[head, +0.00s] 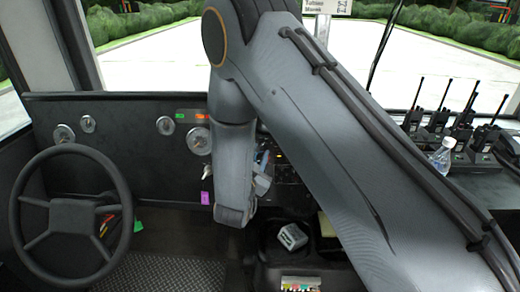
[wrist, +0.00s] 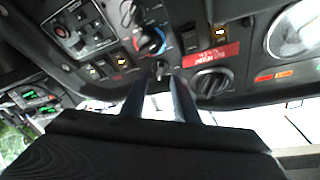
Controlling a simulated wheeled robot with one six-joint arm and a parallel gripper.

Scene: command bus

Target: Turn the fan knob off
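The dashboard panel in the wrist view carries several rotary controls. One is a knob with blue and red markings (wrist: 152,42), one is a large black knob (wrist: 212,82) right of it under a red label, and one is a small knob (wrist: 162,68) between them. I cannot read which is the fan knob. My gripper (wrist: 160,84) is open, its two fingers apart with a bright gap between them. The fingertips point at the panel just below the small knob; contact cannot be told. In the head view my arm hides most of this panel.
A steering wheel (head: 72,218) stands at the left. Handheld radios (head: 438,122) and a clear bottle (head: 443,154) stand on the right ledge. A pale box (head: 292,236) lies low in the middle. Lit switches (wrist: 120,60) and a gauge (wrist: 296,30) flank the knobs.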

